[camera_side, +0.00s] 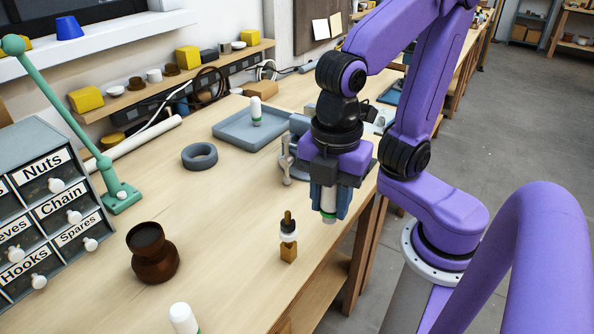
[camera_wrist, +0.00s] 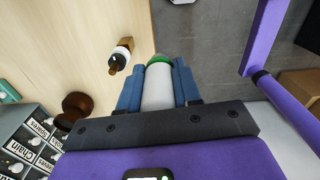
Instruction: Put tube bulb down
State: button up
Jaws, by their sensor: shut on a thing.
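My gripper (camera_side: 329,205) is shut on a white tube bulb with a green band (camera_side: 329,219), raised above the bench near its right edge. In the wrist view my gripper (camera_wrist: 158,92) has its blue fingers on both sides of the white bulb (camera_wrist: 158,90), whose green end points away. Another (camera_side: 183,319) is at the bottom edge of the side view, partly cut off.
A small brass and white fitting with a dark tip (camera_side: 288,238) stands just left of my gripper. A brown turned base (camera_side: 153,262), a grey ring (camera_side: 199,156) and a labelled drawer cabinet (camera_side: 45,200) are further left. A grey clamp-like fixture (camera_side: 290,163) is behind. Mid-bench is clear.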

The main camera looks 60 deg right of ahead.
jog(key=w+m, duration=0.1)
jog(key=w, duration=0.1)
jog(key=w+a+r, duration=0.1)
jog(key=w, duration=0.1)
jog(key=w+a+m, duration=0.1)
jog(key=w, duration=0.1)
jog(key=shift+a+r+m, duration=0.15)
jog(key=shift+r+m, duration=0.1)
jog(key=shift+m, duration=0.05)
jog(key=w+d+m, duration=0.3)
jog(key=w+m, duration=0.1)
jog(key=w, duration=0.8)
jog(key=w+d+m, duration=0.4)
jog(key=w, duration=0.7)
jog(key=m, duration=0.8)
send_over(261, 136)
notch_tip(261, 136, down, 4)
jog(key=shift+w+d+f, duration=0.1)
jog(key=shift+f, duration=4.95)
jog(key=shift+f, duration=0.15)
